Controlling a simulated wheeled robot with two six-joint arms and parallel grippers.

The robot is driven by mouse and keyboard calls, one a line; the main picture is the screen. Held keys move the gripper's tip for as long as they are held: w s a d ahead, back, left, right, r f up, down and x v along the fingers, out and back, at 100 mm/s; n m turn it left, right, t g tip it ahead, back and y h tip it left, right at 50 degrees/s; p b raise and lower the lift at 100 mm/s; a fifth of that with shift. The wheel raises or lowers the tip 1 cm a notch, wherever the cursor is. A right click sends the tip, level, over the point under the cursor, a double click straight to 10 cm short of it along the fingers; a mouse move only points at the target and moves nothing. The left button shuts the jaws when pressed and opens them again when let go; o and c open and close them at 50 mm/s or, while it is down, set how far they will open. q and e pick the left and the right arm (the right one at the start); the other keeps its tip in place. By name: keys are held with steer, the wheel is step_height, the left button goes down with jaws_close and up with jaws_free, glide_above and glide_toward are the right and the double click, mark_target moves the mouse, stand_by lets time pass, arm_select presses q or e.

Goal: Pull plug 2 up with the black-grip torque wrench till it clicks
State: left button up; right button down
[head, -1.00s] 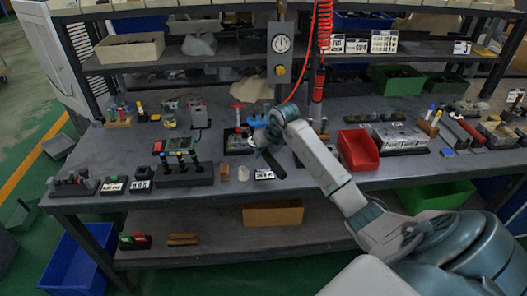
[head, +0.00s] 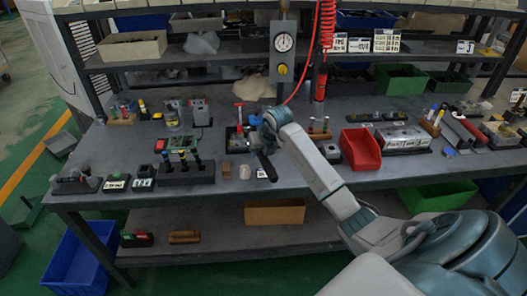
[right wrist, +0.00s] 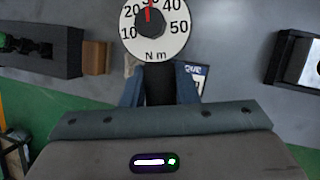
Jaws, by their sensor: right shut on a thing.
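My right gripper (head: 262,137) is over the middle of the bench, just right of a dark valve block (head: 234,143) with a red-topped part (head: 238,104) standing at it. In the right wrist view the gripper (right wrist: 160,88) is shut on the black grip (right wrist: 159,84) of the torque wrench. The wrench's round white dial (right wrist: 173,47) shows beyond the fingers, its red needle pointing up near 30 N m. A dark bar, seemingly the grip (head: 266,163), slants forward below the gripper in the head view. Plug 2 cannot be made out; gripper and dial hide that area. My left gripper is not in view.
A black holder (head: 187,176) with several upright tools stands left, a brown block (head: 227,171) beside it. A red bin (head: 360,149) stands right of my arm. A gauge panel (head: 283,43) and a red coiled hose (head: 325,25) hang behind. The front left bench is partly clear.

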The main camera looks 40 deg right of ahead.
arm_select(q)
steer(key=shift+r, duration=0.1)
arm_select(e)
steer(key=shift+w+a+r+m, duration=0.1)
steer(key=shift+w+a+m, duration=0.05)
steer(key=shift+a+m, duration=0.15)
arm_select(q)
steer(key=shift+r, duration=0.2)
arm_select(e)
steer(key=shift+w+a+m+h, duration=0.25)
steer(key=shift+a+m, duration=0.2)
steer(key=shift+a, duration=0.15)
steer(key=shift+w+a+m+h, duration=0.25)
steer(key=shift+a+m, duration=0.2)
steer(key=shift+a, duration=0.1)
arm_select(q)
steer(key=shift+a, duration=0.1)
arm_select(e)
steer(key=shift+d, duration=0.1)
